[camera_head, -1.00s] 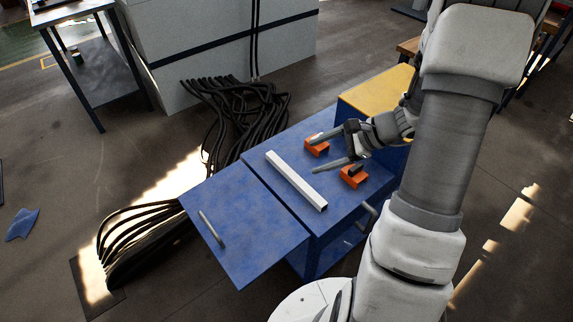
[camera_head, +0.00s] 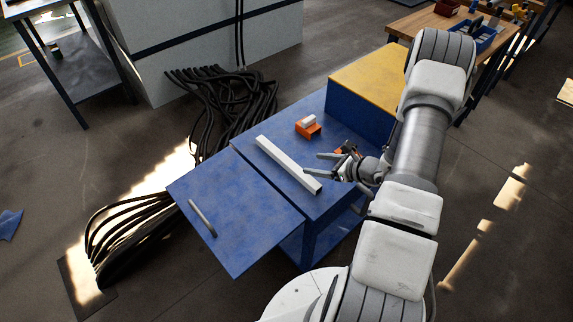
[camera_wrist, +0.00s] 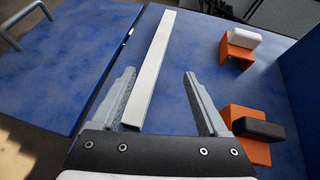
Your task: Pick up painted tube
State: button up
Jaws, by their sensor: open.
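The painted tube (camera_head: 289,166) is a long white square-section bar lying flat on the blue table top, near the seam with the hinged panel. In the wrist view the tube (camera_wrist: 153,70) runs away from me between the open fingers, with its near end just ahead of the palm, closer to the left finger. My gripper (camera_head: 328,163) is open and empty at the near right end of the tube. Its spread fingers also show in the wrist view (camera_wrist: 160,88). I cannot tell how high the fingertips are above the table.
An orange block with a white pad (camera_head: 308,126) stands on the table; another with a dark pad (camera_wrist: 255,130) is right of my gripper. A blue panel with a handle (camera_head: 202,218) adjoins the table. A yellow-topped box (camera_head: 377,78) rises behind.

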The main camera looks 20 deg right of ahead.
send_near(287, 160)
jog(key=x, duration=0.3)
jog(key=shift+w+d+f+b, duration=0.2)
jog(key=shift+f+b, duration=0.1)
jog(key=shift+b, duration=0.1)
jog(key=x, duration=0.2)
jog(key=b+x, duration=0.1)
jog(key=x, duration=0.2)
jog(key=shift+a+r, duration=0.1)
jog(key=shift+a, duration=0.2)
grip_shut()
